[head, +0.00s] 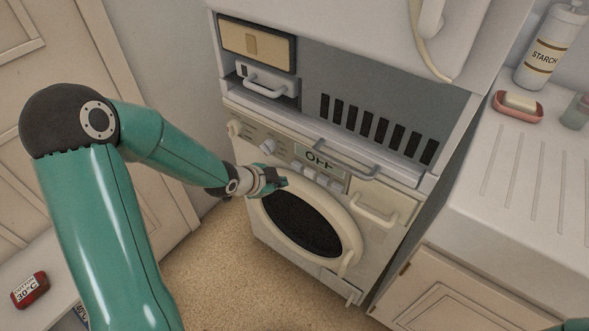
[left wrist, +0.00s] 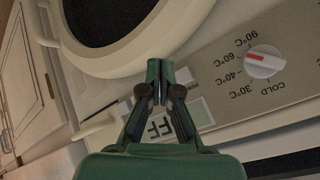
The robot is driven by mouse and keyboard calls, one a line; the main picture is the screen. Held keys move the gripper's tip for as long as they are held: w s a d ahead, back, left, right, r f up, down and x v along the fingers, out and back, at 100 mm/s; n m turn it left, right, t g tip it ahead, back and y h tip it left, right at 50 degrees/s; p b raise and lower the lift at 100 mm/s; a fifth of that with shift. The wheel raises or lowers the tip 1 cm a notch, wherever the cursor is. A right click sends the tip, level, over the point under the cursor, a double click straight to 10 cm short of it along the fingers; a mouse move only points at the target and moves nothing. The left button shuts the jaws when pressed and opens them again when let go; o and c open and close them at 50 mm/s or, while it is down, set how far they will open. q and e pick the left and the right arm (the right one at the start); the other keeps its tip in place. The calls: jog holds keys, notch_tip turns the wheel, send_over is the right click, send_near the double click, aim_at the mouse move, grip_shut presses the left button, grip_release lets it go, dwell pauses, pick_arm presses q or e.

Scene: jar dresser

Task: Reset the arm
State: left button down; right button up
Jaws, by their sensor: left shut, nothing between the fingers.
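My left arm reaches in from the left in the head view. Its gripper (head: 279,182) is shut and empty, in front of the washing machine (head: 384,234), by the top left of its round door (head: 300,222). In the left wrist view the closed fingertips (left wrist: 159,68) lie over the machine's front, between the door and the control panel. I cannot tell whether they touch it. A white temperature knob (left wrist: 263,62) with a red mark shows at the right there. The display (head: 319,158) reads OFF in the head view. My right gripper is out of view.
A counter (head: 535,205) at the right holds a starch bottle (head: 551,48) and a soap dish (head: 518,108). A red 30°C box (head: 29,290) lies on a light surface at the lower left. The floor (head: 235,275) before the machine is clear.

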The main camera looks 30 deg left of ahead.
pick_arm(q)
jog(key=shift+s+a, duration=0.1)
jog(key=shift+s, duration=0.85)
jog(key=shift+r, duration=0.1)
jog(key=s+d+f+g+h+p, duration=0.1)
jog(key=s+d+f+g+p, duration=0.2)
jog(key=d, duration=0.4)
jog(key=s+d+f+g+h+p, duration=0.1)
jog(key=s+d+f+h+p, duration=0.1)
jog(key=d+p, duration=0.35)
jog(key=s+d+f+n+g, duration=0.2)
jog(key=s+d+n, duration=0.1)
jog(key=s+n, duration=0.2)
jog(key=s+d+f+n+g+p, duration=0.1)
jog(key=s+d+f+n+g, duration=0.1)
jog(key=s+n, duration=0.4)
jog(key=shift+s+d+f+n+y, duration=0.3)
jog(key=shift+s+d+f, duration=0.25)
jog(key=shift+d+f, duration=0.3)
